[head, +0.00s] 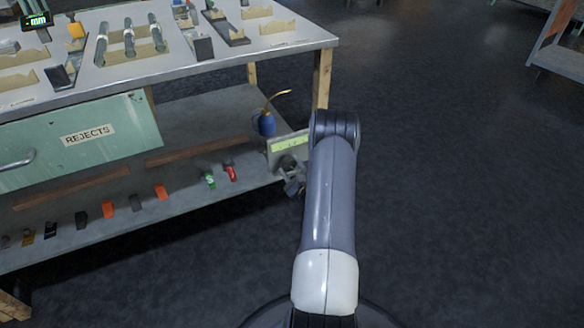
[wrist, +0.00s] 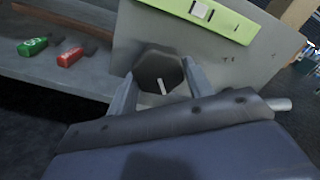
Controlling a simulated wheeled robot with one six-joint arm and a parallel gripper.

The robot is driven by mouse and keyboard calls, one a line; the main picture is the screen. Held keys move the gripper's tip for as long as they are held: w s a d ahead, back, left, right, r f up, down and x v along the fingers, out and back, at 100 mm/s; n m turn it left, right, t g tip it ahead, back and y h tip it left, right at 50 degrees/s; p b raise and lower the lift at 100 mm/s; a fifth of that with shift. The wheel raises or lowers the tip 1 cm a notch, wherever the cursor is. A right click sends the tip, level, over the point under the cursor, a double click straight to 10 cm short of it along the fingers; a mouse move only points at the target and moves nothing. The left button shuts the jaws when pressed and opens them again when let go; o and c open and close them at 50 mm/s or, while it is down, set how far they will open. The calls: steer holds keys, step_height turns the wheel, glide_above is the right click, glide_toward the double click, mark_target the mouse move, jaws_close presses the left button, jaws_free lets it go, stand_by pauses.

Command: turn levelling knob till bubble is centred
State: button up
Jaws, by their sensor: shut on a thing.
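The levelling knob (wrist: 157,68) is a dark faceted knob with a white pointer mark, on the face of an upright grey plate (wrist: 262,62). The mark leans slightly left of upright in the wrist view. My gripper (wrist: 161,84) has one finger on each side of the knob and is shut on it. In the head view my gripper (head: 292,186) is partly behind my arm. Above the knob is a yellow-green level vial (wrist: 225,24), also in the head view (head: 288,144).
Green (head: 209,180) and red (head: 231,173) small items lie on the lower shelf (head: 185,208) left of the plate. A blue bottle with a bent spout (head: 266,122) stands behind it. The workbench top (head: 200,75) overhangs the shelf.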

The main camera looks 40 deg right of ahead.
steer(key=shift+m, duration=0.7)
steer(key=o, duration=1)
steer(key=shift+c, duration=0.2)
steer(key=shift+s, duration=0.1)
steer(key=p+v, duration=0.3)
steer(key=v, duration=0.7)
steer(key=shift+s, duration=0.3)
